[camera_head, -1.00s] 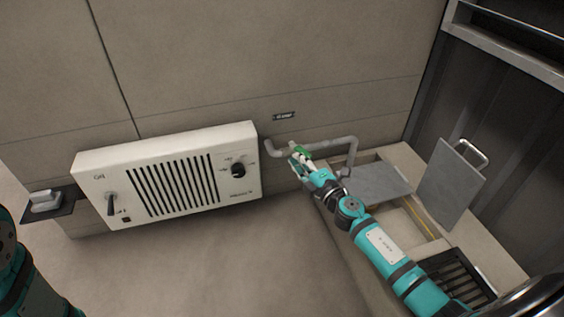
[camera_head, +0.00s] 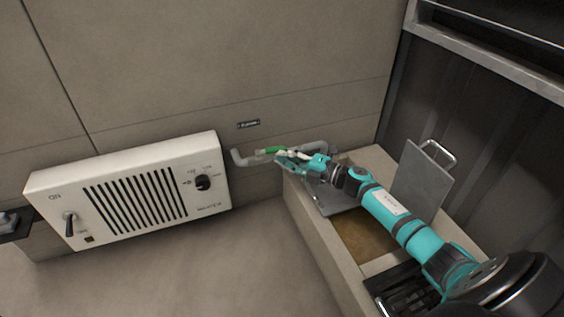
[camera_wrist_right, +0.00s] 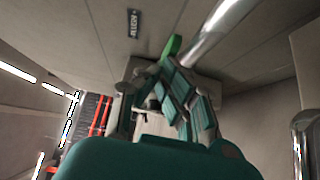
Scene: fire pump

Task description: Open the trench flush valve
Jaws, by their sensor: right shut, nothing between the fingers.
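The flush valve's green lever (camera_head: 272,150) sits on a grey pipe (camera_head: 243,159) on the wall, below a small dark label (camera_head: 248,124). The lever looks roughly in line with the pipe. My right gripper (camera_head: 283,158) is at the lever's right end, close beside it; I cannot tell whether they touch. In the right wrist view, the green lever (camera_wrist_right: 171,48) shows just beyond the shut, empty fingers (camera_wrist_right: 168,78), with the pipe (camera_wrist_right: 215,32) and label (camera_wrist_right: 134,23) behind. The gripper hides part of the valve. My left gripper is out of view.
A white slatted wall box (camera_head: 130,190) with knobs is left of the pipe. Below my right arm is an open trench (camera_head: 362,238) with a brown bottom and a light rim. A grey plate with a handle (camera_head: 422,180) stands upright at right.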

